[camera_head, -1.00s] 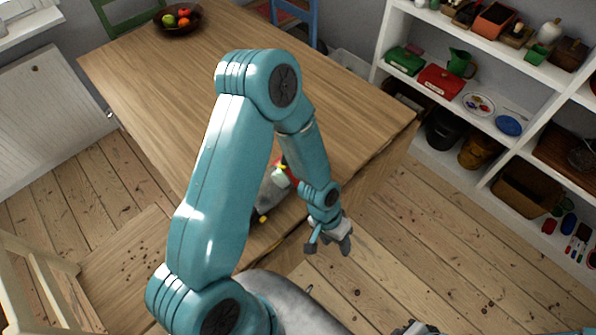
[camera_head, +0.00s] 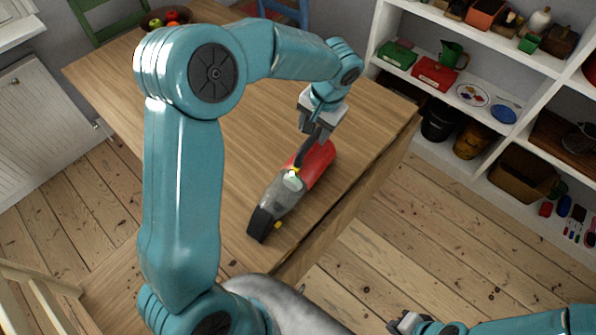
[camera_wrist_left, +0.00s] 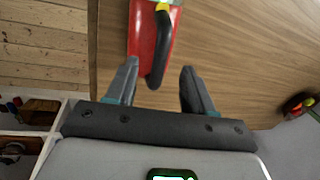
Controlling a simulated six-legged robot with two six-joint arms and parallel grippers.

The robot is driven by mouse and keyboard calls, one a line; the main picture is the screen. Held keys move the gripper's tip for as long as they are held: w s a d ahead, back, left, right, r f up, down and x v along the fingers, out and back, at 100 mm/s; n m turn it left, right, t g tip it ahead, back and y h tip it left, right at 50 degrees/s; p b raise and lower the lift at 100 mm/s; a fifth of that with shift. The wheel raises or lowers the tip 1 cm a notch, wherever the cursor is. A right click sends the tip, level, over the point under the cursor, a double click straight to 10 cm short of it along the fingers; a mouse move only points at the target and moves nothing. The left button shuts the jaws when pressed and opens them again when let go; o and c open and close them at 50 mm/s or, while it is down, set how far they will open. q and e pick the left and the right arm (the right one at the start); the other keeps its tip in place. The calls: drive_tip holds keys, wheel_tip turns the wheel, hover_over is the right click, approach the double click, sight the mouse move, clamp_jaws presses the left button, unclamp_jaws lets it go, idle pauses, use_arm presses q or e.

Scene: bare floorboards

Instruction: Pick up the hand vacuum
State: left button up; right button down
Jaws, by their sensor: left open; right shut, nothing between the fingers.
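The hand vacuum (camera_head: 276,195) lies on the wooden table (camera_head: 256,130) near its front edge. It has a red body, a grey front part, a black nozzle end and a black handle. My left gripper (camera_head: 314,130) is over its red end, pointing down. In the left wrist view my open left gripper (camera_wrist_left: 158,75) has the end of the black handle (camera_wrist_left: 161,50) showing between its fingers; contact cannot be told. The red body (camera_wrist_left: 143,35) lies beside the handle. My right gripper (camera_head: 408,323) is shut and empty, low at the bottom, away from the table.
A fruit bowl (camera_head: 166,19) stands at the table's far left corner. A blue chair (camera_head: 285,12) and a green chair (camera_head: 100,22) stand at the table. White shelves (camera_head: 455,75) with several items are at the right. Bare floorboards (camera_head: 430,215) lie between shelves and table.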

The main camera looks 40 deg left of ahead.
sight(308, 143)
use_arm(q)
drive_tip(key=f, duration=0.3)
drive_tip(key=shift+w+a, duration=0.1)
drive_tip(key=shift+a, duration=0.15)
drive_tip(key=shift+f, duration=0.4)
drive_tip(key=f, duration=0.1)
drive_tip(key=a+f+p, duration=0.1)
drive_tip(key=f, duration=0.2)
drive_tip(key=shift+w+a+p, duration=0.2)
drive_tip(key=shift+a+p, duration=0.05)
drive_tip(key=shift+p, duration=0.15)
drive_tip(key=shift+f, duration=0.45)
drive_tip(key=shift+s, duration=0.1)
clamp_jaws()
